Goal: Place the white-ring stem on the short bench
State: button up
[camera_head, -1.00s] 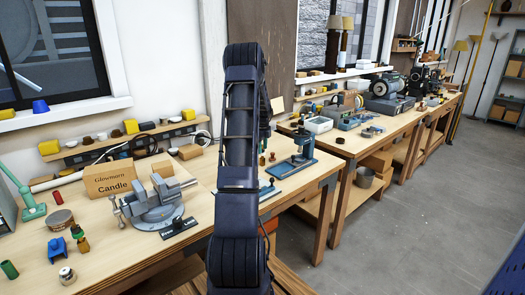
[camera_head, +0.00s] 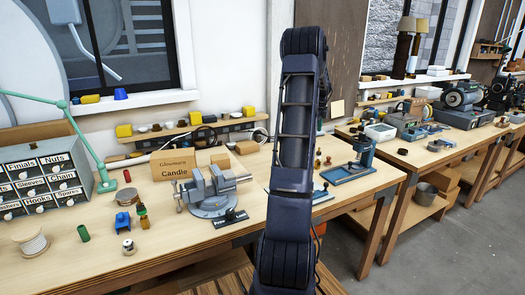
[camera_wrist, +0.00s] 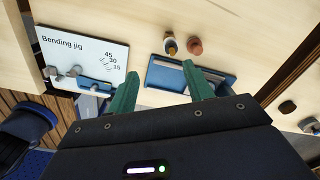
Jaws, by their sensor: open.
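I cannot make out a stem with a white ring in either view. The near workbench (camera_head: 190,252) is in the head view, with a longer run of benches (camera_head: 447,152) at right; I cannot tell which is the short bench. My gripper (camera_wrist: 160,88) shows in the wrist view, with green fingers apart and nothing between them. It is above a bench top beside a white "Bending jig" card (camera_wrist: 85,58) and a blue-based tool (camera_wrist: 168,74). In the head view my own arm hides the gripper.
Brass (camera_wrist: 170,45) and reddish (camera_wrist: 195,46) pieces stand near my fingers. Floor at right is clear.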

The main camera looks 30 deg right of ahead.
jog(key=s+a+r+n+t, duration=0.1)
jog(key=s+a+r+n, duration=0.3)
jog(key=a, duration=0.7)
jog(key=s+a+r+n, duration=0.1)
jog(key=a+r+n, duration=0.45)
jog(key=a, duration=0.45)
jog(key=s+a+r+n+t, duration=0.1)
jog(key=s+a+r+n, duration=0.3)
jog(key=a, duration=0.7)
jog(key=s+a+f+n+t, duration=0.2)
jog(key=s+a+f+n, duration=0.1)
jog(key=s+a+n, duration=1.4)
jog(key=s+a, duration=0.3)
jog(key=s, duration=0.1)
jog(key=shift+s+f, duration=0.15)
jog(key=shift+s, duration=0.05)
